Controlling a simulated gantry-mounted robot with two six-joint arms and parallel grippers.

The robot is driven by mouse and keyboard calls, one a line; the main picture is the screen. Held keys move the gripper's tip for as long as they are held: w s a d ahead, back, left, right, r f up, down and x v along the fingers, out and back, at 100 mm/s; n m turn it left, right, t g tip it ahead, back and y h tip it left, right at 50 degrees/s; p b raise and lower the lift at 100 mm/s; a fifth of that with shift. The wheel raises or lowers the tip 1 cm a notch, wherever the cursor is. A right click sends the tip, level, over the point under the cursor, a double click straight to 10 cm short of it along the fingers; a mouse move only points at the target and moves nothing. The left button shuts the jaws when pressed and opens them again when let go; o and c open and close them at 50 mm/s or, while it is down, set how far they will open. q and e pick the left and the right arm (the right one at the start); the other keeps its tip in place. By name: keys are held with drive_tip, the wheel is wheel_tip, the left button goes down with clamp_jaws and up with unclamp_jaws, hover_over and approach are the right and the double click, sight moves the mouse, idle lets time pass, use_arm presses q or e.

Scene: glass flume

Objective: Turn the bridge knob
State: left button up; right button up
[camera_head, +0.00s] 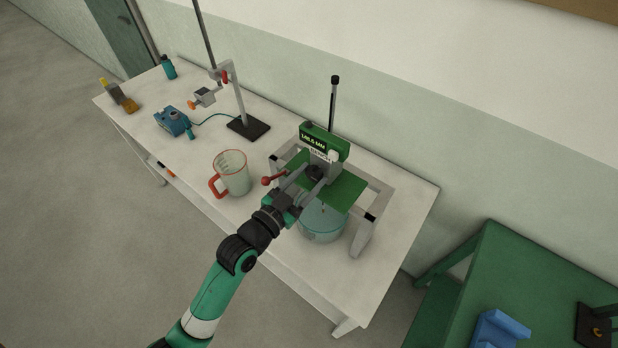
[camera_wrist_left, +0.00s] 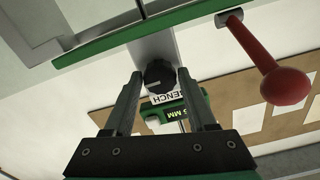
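The bridge knob is a black, ribbed knob (camera_head: 315,172) on the front of the green-topped instrument bridge (camera_head: 347,192). It also shows in the left wrist view (camera_wrist_left: 159,76), just below a grey metal block. My left gripper (camera_head: 307,182) reaches up to the knob from the front. In the left wrist view its two grey fingers (camera_wrist_left: 159,80) are open, one on each side of the knob, with a visible gap to it on both sides. I cannot tell how deep the knob sits between the tips. My right gripper is not in view.
A red-ended lever (camera_head: 267,181) sticks out left of the knob, close to my left gripper. A red-handled jug (camera_head: 233,175) stands left of it. A green display (camera_head: 325,141) and a black-topped post (camera_head: 334,100) rise behind. A glass vessel (camera_head: 321,222) sits under the bridge.

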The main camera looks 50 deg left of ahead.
use_arm(q)
drive_tip(key=shift+o, duration=1.2)
drive_tip(key=shift+s, duration=0.1)
drive_tip(key=s+d, duration=0.1)
drive_tip(key=s, duration=1)
drive_tip(key=shift+s+d+b, duration=0.15)
drive_tip(key=shift+d+b, duration=0.15)
drive_tip(key=shift+d, duration=0.1)
